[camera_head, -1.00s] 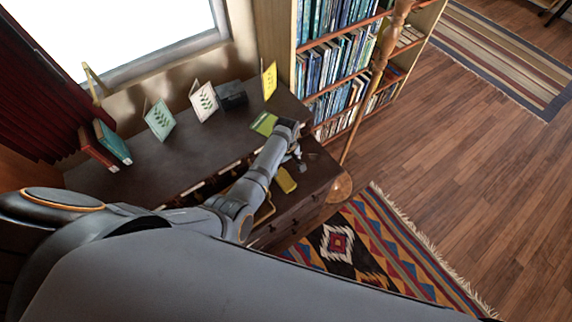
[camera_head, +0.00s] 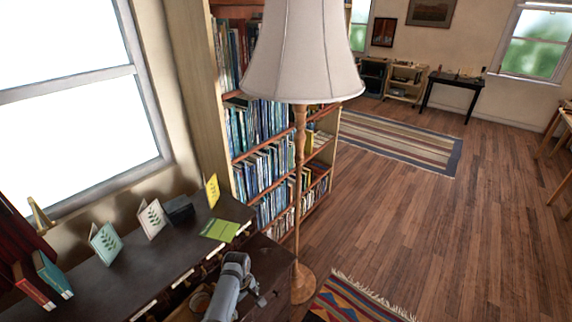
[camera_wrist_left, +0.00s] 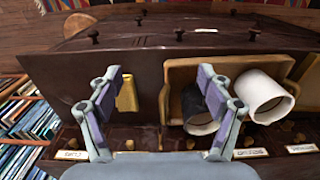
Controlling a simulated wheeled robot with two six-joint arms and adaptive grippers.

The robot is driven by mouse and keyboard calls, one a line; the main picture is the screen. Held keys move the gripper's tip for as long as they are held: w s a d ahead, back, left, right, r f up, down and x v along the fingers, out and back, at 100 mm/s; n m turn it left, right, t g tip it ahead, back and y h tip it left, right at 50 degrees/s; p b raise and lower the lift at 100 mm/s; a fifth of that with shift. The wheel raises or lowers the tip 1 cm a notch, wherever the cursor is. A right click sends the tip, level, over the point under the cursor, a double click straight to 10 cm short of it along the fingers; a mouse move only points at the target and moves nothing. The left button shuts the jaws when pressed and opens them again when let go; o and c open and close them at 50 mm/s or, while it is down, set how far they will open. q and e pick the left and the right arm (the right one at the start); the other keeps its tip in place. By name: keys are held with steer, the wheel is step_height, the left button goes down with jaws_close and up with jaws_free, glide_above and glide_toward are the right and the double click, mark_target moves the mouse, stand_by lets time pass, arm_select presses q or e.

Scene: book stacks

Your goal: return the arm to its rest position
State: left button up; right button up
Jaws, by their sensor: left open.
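My left arm comes up from the bottom of the head view, and its gripper (camera_head: 254,292) is small and partly hidden at the right part of the dark desk. In the left wrist view the gripper (camera_wrist_left: 160,82) has its two fingers spread wide with nothing held between them. Beyond the fingers are a yellow object (camera_wrist_left: 127,95), a wooden tray (camera_wrist_left: 182,76), a white cylinder (camera_wrist_left: 263,96) and a dark cylinder with a pale rim (camera_wrist_left: 196,108). The right finger overlaps the dark cylinder in the picture; I cannot tell whether they touch. My right gripper is out of view.
A green book (camera_head: 220,230) lies on the dark desk (camera_head: 130,278). Upright cards, a yellow book (camera_head: 212,190) and a black box (camera_head: 179,209) stand along its back. A floor lamp (camera_head: 302,50) stands beside the desk before a bookcase (camera_head: 262,140). Open wooden floor (camera_head: 420,220) extends right.

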arm_select(q)
steer(key=s+a+f+m+b, duration=0.1)
steer(key=s+a+f+b, duration=0.1)
steer(key=s+f, duration=0.35)
steer(key=s+a+f+m+b, duration=0.1)
steer(key=s+f+m, duration=0.1)
steer(key=f, duration=0.7)
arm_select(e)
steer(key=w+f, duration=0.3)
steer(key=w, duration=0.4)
arm_select(q)
steer(key=s+a+f+m+b, duration=0.2)
steer(key=s+a+f, duration=0.1)
steer(key=s+f, duration=0.4)
steer(key=s+a+f+m+b, duration=0.3)
steer(key=s+f, duration=0.4)
steer(key=s, duration=0.7)
steer(key=s+a+f+m+t+b, duration=0.1)
steer(key=s+a+f, duration=0.4)
steer(key=s, duration=0.5)
step_height(320, 180, down, 3)
steer(key=shift+s+a+r+m+y+b, duration=0.15)
steer(key=shift+m+y+b, duration=0.25)
steer(key=shift+m+b, duration=0.45)
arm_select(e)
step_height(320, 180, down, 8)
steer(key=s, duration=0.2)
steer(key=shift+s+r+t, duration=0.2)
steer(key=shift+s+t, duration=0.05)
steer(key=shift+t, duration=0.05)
